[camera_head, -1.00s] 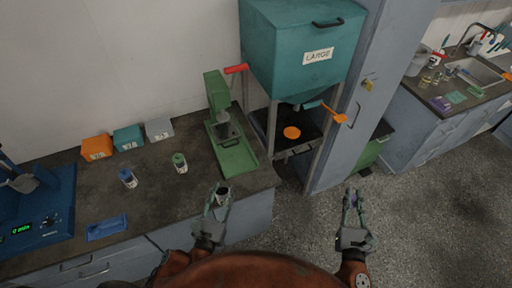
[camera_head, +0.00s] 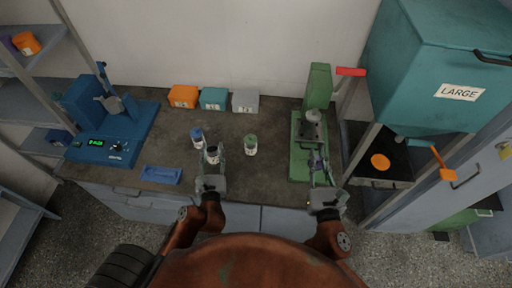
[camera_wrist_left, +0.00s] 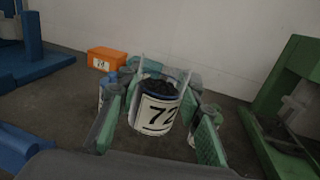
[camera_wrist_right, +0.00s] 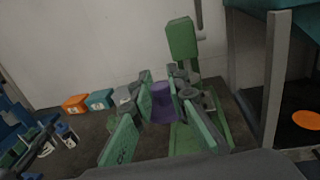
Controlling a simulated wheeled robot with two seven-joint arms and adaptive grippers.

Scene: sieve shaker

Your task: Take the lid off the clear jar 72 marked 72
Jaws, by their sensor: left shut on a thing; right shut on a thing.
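The clear jar 72 (camera_wrist_left: 157,105) stands upright in my left gripper (camera_wrist_left: 155,118), with its label "72" facing the left wrist camera. Its top is open, without a lid, and dark material shows inside. In the head view my left gripper (camera_head: 212,165) holds the jar (camera_head: 212,153) over the bench. My right gripper (camera_wrist_right: 160,110) is shut on a purple lid (camera_wrist_right: 163,102), well apart from the jar. In the head view the right gripper (camera_head: 319,172) is in front of the green press, and the lid is hard to make out.
A blue-capped jar (camera_head: 197,138) and a green-capped jar (camera_head: 250,145) stand near my left gripper. Orange (camera_head: 183,97), teal (camera_head: 214,99) and grey (camera_head: 245,101) boxes line the wall. A blue tray (camera_head: 160,175), blue shaker (camera_head: 112,135), green press (camera_head: 300,165) and teal hopper (camera_head: 440,60) flank free bench.

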